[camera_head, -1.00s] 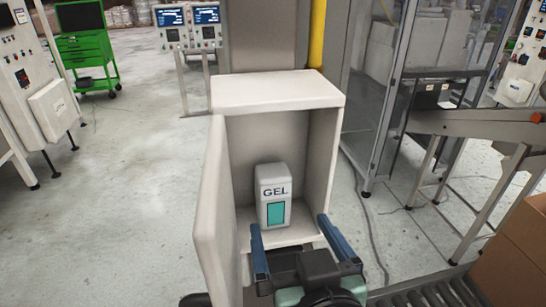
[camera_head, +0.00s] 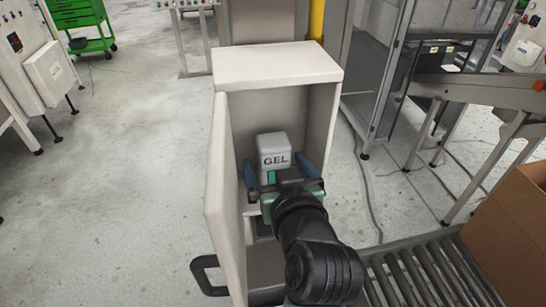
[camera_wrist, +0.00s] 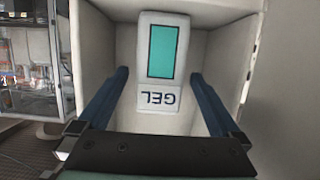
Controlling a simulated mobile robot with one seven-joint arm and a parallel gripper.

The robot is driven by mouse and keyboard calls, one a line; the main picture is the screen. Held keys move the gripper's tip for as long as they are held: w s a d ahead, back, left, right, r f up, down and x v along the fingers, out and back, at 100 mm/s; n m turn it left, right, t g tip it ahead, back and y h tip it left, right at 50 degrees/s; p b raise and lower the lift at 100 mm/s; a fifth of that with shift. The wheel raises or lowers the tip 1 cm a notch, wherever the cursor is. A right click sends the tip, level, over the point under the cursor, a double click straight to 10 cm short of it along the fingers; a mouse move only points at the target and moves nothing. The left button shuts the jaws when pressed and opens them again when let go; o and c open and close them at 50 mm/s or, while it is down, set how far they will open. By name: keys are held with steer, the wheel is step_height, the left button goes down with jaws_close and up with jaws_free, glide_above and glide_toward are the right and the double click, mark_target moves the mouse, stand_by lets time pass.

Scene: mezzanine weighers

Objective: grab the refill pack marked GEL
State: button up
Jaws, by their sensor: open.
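The refill pack marked GEL (camera_head: 273,150) is a pale pack with a teal panel. It stands upright inside an open white cabinet (camera_head: 278,64). In the wrist view the pack (camera_wrist: 160,98) appears upside down, beyond and between my fingers. My gripper (camera_head: 276,168) is open, with one blue finger on each side of the pack's front. In the wrist view, my gripper (camera_wrist: 160,80) has a visible gap from each finger to the pack. The pack's lower front is partly hidden by my gripper in the head view.
The cabinet walls are close on both sides of my fingers. A roller conveyor (camera_head: 420,275) and a cardboard box (camera_head: 510,225) are at the right. Open floor (camera_head: 110,190) lies left.

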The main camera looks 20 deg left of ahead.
steer(key=shift+x, duration=1.3)
steer(key=shift+c, duration=0.2)
jaws_close()
